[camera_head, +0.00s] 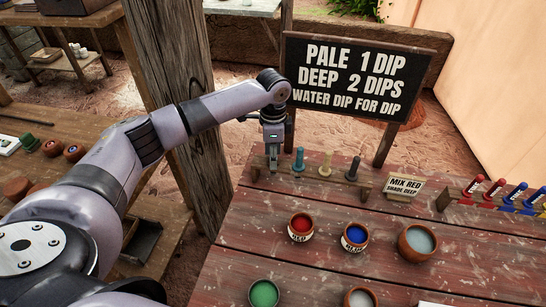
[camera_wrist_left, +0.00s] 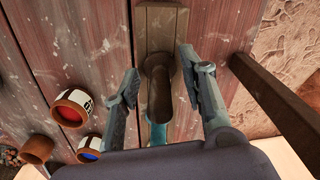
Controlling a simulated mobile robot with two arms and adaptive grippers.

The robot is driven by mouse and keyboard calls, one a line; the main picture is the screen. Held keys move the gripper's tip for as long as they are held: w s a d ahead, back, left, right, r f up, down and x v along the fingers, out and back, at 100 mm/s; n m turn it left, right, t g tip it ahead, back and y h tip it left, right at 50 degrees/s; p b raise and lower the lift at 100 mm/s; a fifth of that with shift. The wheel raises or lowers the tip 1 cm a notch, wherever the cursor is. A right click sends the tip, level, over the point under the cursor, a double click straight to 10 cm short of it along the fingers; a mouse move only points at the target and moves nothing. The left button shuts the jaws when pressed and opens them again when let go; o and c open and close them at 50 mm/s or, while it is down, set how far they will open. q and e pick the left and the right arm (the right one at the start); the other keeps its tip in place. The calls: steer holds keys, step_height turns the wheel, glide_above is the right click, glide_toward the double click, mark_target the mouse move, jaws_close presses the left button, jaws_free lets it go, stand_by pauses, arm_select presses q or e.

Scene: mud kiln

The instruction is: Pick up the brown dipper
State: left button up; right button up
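The brown dipper (camera_wrist_left: 160,85) stands upright at one end of a wooden rack (camera_wrist_left: 160,20), between the spread fingers of my left gripper (camera_wrist_left: 158,88) in the left wrist view. Gaps show on both sides of it. In the head view my left gripper (camera_head: 273,148) points down over the rack's left end and mostly hides this dipper. A teal dipper (camera_head: 299,159), a tan dipper (camera_head: 325,165) and a dark dipper (camera_head: 353,168) stand to the right on the same rack. My right gripper is not in view.
Red (camera_head: 301,226) and blue (camera_head: 355,236) pots, a bowl of pale liquid (camera_head: 418,242) and a green pot (camera_head: 264,294) stand on the table's near side. A black sign (camera_head: 355,75) rises behind the rack. A thick wooden post (camera_head: 180,90) stands behind my left arm.

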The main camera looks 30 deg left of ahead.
arm_select(q)
steer(key=shift+c, duration=0.3)
jaws_close()
stand_by(0.3)
